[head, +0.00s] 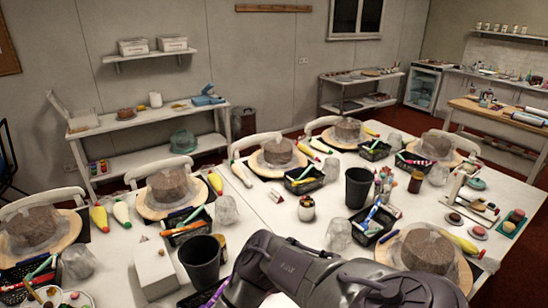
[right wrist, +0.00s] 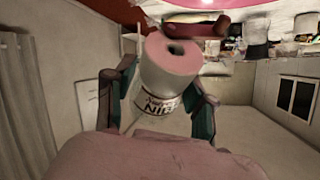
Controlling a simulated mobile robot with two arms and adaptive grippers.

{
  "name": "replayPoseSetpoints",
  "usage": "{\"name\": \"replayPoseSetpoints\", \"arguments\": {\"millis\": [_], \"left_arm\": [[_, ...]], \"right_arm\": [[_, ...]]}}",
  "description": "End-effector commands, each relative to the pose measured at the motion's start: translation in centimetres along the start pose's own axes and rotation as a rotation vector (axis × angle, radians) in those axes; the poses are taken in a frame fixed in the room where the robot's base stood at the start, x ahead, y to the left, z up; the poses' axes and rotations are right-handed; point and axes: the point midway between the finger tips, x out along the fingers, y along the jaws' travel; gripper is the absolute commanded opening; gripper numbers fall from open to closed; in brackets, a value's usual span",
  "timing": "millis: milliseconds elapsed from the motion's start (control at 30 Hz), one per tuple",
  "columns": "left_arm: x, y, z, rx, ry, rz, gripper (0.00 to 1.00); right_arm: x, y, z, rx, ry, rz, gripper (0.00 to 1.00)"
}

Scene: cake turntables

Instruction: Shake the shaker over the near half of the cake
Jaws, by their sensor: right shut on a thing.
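My right gripper (right wrist: 160,92) has its fingers closed on both sides of the shaker (right wrist: 168,80), a white cylinder with a pinkish end, a dark hole and a dark-lettered label. In the head view my purple-grey arm crosses the bottom; I cannot make out the gripper or shaker there. A brown round cake (head: 428,246) on a wooden round board (head: 463,270) is at the lower right, its near side partly hidden by my arm. Several similar cakes stand around the table, so which one is meant is unclear. My left gripper is not in view.
The white table (head: 300,236) is crowded. A black cup (head: 358,186) and a dark cup (head: 200,260) stand among trays, piping bags and crumpled clear plastic. A black tray of tools (head: 372,226) lies near the lower-right cake.

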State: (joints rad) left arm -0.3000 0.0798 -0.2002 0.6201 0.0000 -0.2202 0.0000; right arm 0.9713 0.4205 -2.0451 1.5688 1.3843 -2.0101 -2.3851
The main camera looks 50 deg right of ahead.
Motion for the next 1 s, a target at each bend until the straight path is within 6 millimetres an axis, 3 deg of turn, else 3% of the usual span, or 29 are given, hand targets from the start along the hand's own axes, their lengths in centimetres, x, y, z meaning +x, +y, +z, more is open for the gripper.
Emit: {"name": "replayPoseSetpoints", "arguments": {"millis": [233, 367, 500, 667, 867, 1000], "left_arm": [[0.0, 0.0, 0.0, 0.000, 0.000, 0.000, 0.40], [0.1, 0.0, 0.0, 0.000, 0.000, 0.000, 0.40], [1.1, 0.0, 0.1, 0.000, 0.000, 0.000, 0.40], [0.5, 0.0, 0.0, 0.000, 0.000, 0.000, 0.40], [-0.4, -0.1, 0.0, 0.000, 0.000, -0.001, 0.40], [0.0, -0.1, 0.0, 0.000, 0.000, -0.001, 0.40]], "right_arm": [[0.1, 0.0, -0.1, -0.002, 0.003, 0.000, 0.12], [0.6, -0.1, -1.3, -0.003, 0.004, 0.001, 0.12], [0.2, 0.1, 0.2, 0.000, 0.003, -0.001, 0.12], [-0.2, -0.1, -0.1, -0.010, 0.029, -0.005, 0.12], [1.5, 0.0, -0.9, 0.027, -0.080, 0.017, 0.12], [2.7, 0.3, -0.7, 0.063, -0.169, 0.028, 0.12]]}}
